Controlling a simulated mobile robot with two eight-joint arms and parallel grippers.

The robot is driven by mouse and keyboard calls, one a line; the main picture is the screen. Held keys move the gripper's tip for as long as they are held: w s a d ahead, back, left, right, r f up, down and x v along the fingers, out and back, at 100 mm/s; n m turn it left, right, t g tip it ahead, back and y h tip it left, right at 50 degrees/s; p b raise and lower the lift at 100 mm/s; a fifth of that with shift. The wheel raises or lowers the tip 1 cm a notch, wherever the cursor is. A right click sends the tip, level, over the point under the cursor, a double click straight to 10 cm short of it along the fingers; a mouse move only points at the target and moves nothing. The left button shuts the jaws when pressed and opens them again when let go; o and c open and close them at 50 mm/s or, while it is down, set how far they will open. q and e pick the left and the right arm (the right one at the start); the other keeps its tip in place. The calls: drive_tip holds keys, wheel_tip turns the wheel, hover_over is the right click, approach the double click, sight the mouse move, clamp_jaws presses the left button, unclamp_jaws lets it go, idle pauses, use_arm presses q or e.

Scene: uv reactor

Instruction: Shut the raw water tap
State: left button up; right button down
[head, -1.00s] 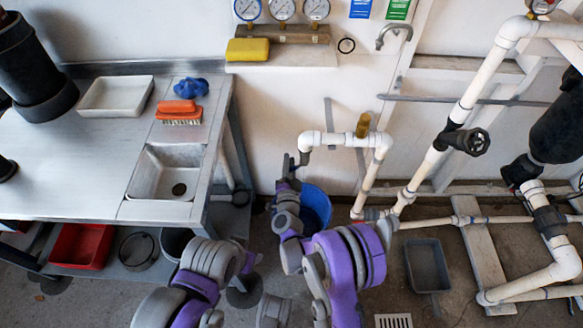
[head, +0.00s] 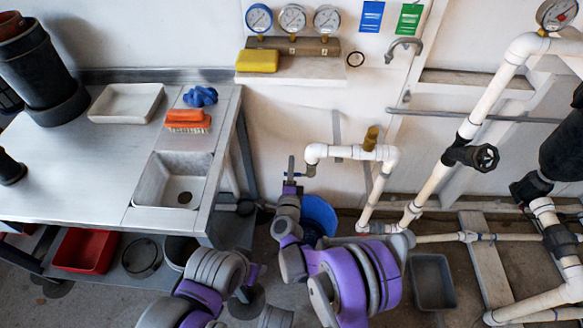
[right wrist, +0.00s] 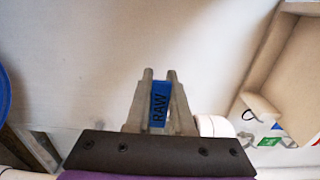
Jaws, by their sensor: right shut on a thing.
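The raw water tap's handle is a blue lever marked RAW, seen in the right wrist view (right wrist: 159,103) between my right gripper's fingers. My right gripper (right wrist: 159,92) is shut on it. In the head view, my right gripper (head: 291,168) stands upright just left of the white pipe's down-turned end (head: 311,158). A small bit of blue lever (head: 300,176) shows between gripper and pipe. The tap body is mostly hidden, so I cannot tell whether it is open or shut.
A blue bucket (head: 320,212) stands on the floor below the pipe end. The bench with a sink (head: 172,181) is to the left. White pipes and a black handwheel valve (head: 483,157) are to the right. A grey tray (head: 432,282) lies on the floor.

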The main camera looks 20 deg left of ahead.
idle(0.5)
drive_tip(key=c, duration=0.8)
unclamp_jaws()
drive_tip(key=shift+s, duration=0.1)
drive_tip(key=p+v, duration=0.1)
drive_tip(key=v, duration=0.9)
drive_tip(key=shift+s+r, duration=0.1)
drive_tip(key=shift+s, duration=0.25)
drive_tip(key=shift+w+d+r, duration=0.1)
